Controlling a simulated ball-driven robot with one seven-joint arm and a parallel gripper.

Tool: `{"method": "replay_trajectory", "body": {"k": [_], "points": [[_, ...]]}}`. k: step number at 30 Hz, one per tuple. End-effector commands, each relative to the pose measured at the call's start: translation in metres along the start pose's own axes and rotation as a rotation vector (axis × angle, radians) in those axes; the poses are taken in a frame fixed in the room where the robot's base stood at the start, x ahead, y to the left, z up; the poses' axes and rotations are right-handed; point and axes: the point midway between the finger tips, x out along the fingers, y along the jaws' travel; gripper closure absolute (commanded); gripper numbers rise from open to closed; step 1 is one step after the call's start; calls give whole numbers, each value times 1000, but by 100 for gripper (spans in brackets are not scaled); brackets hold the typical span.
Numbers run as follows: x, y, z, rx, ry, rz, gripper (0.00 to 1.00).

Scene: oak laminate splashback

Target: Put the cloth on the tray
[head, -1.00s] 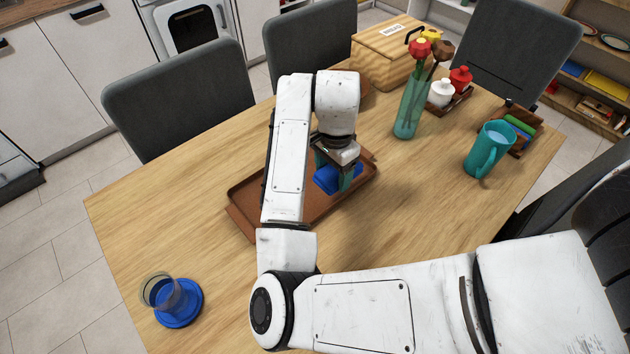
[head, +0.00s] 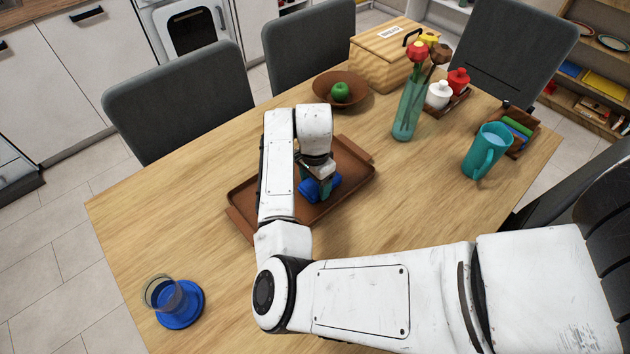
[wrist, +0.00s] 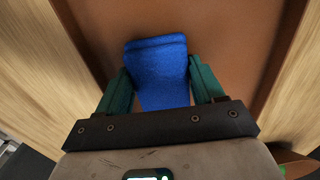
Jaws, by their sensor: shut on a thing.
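The blue cloth (head: 321,189) is folded and sits between the fingers of my gripper (head: 318,188), over the middle of the brown tray (head: 349,163). In the wrist view the cloth (wrist: 158,70) lies between the two green fingers of my gripper (wrist: 163,90), with the tray floor (wrist: 225,40) behind it. My gripper is shut on the cloth. I cannot tell whether the cloth touches the tray floor. My arm hides part of the tray's left side.
A brown bowl (head: 320,84) with a green apple (head: 340,92) stands behind the tray. A glass vase (head: 407,115) with flowers and a teal pitcher (head: 488,150) stand to the right.

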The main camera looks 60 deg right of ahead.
Motion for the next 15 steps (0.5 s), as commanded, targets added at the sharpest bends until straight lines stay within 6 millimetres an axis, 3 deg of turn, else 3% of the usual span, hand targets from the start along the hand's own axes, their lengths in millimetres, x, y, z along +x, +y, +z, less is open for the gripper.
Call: {"method": "replay_trajectory", "body": {"k": [5,6,15], "points": [[3,0,0,-1,0,0,61],[3,0,0,-1,0,0,32],[3,0,0,-1,0,0,7]]}}
